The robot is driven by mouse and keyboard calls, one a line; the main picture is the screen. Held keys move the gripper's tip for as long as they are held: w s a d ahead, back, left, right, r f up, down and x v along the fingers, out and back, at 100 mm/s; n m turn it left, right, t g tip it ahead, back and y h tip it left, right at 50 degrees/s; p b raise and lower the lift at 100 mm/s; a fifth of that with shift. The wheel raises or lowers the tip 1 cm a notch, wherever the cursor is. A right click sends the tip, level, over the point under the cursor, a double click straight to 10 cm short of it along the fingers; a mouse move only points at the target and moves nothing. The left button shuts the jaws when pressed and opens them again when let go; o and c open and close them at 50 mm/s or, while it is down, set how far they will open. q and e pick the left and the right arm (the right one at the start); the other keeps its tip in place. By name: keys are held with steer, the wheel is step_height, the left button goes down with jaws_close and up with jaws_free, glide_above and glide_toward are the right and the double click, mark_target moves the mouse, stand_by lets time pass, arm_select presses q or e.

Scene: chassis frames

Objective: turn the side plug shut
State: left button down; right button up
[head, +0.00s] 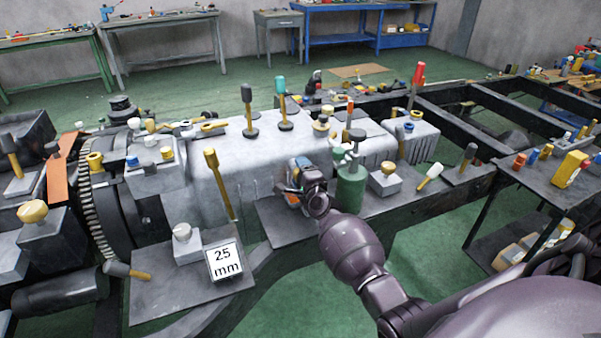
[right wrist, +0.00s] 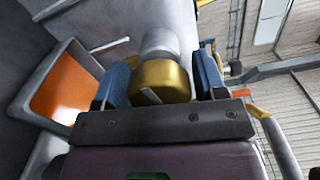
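The side plug (right wrist: 160,82) shows in the right wrist view as a round gold cap with a slot-like light mark, on a pale silver stem. My right gripper (right wrist: 161,86) has its blue pads on both sides of the cap, and they appear to touch it. In the head view my right gripper (head: 300,190) is at the near side wall of the long grey casing (head: 205,178). It hides the plug there. My left gripper is not in view.
A green canister (head: 350,187) stands just right of my right gripper. A "25 mm" sign (head: 225,262) and a knobbed grey block (head: 186,245) stand on the left plate. A yellow-handled tool (head: 219,183) leans against the casing. Several mallets stand on top.

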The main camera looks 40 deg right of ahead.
steer(key=shift+o, duration=0.6)
steer(key=shift+s+a, duration=0.1)
steer(key=shift+s, duration=0.45)
steer(key=p+v, duration=0.2)
steer(key=v, duration=0.7)
steer(key=shift+s+a, duration=0.15)
steer(key=shift+s, duration=0.2)
